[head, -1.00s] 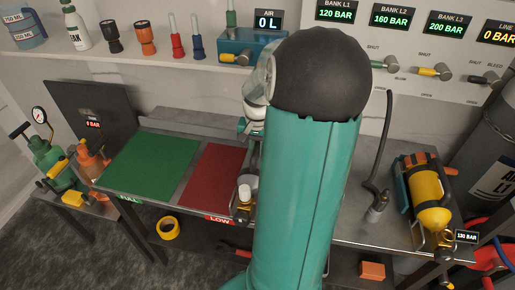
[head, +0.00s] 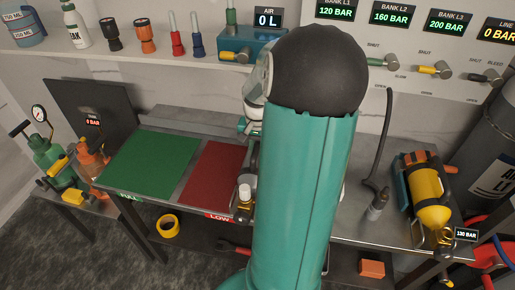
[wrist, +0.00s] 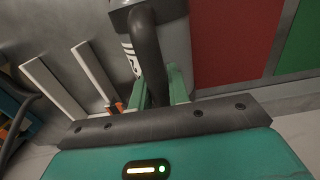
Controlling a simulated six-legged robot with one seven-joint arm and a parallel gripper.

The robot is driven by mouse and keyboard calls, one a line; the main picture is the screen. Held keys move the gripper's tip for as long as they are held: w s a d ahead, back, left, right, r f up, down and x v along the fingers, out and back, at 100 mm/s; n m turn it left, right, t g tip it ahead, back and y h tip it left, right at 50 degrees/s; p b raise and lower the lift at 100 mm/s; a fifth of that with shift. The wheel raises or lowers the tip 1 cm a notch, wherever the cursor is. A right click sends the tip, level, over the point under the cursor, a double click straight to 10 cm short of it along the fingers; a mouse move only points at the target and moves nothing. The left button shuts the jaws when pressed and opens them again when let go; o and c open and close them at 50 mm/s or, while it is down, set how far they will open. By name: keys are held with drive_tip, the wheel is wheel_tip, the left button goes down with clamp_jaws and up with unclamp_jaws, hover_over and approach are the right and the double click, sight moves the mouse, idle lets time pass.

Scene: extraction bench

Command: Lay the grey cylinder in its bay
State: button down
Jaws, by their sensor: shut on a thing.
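In the wrist view the grey cylinder (wrist: 175,42) is a pale grey body with dark striped markings and a dark curved handle. My gripper (wrist: 160,88) has its two green fingers around the lower part of this handle and is shut on it. In the head view my arm hides the gripper and most of the cylinder. A brass and white valve (head: 245,194) shows at the arm's left edge, by the red mat. Two pale parallel rails (wrist: 68,85) lie left of the cylinder in the wrist view. I cannot tell whether the cylinder touches the bench.
A green mat (head: 150,163) and a red mat (head: 213,172) lie on the bench's left part. A yellow cylinder (head: 428,192) lies in a cradle at the right, with a dark hose (head: 384,145) beside it. A shelf (head: 150,58) with bottles and fittings runs behind.

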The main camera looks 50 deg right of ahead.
drive_tip(key=c, duration=1.3)
unclamp_jaws()
drive_tip(key=shift+c, duration=0.2)
drive_tip(key=shift+o, duration=0.4)
drive_tip(key=shift+a+f, duration=0.1)
drive_tip(key=shift+f, duration=0.05)
wheel_tip(320, 180, up, 14)
drive_tip(key=w+a+r+n+t+h, duration=0.1)
drive_tip(key=w+a+r+n, duration=0.15)
drive_tip(key=a, duration=0.75)
drive_tip(key=w+a+r+n+t+h, duration=0.15)
drive_tip(key=a+n, duration=0.25)
drive_tip(key=a, duration=0.5)
drive_tip(key=s+a+n+t+y, duration=0.1)
drive_tip(key=s+a+n, duration=0.2)
drive_tip(key=a, duration=0.5)
drive_tip(key=s+a+n+t+y, duration=0.1)
drive_tip(key=s+a+n+t, duration=0.1)
drive_tip(key=a, duration=0.6)
drive_tip(key=shift+s+a+f+n, duration=0.25)
drive_tip(key=shift+s+f+n, duration=0.15)
drive_tip(key=shift+s+n, duration=0.5)
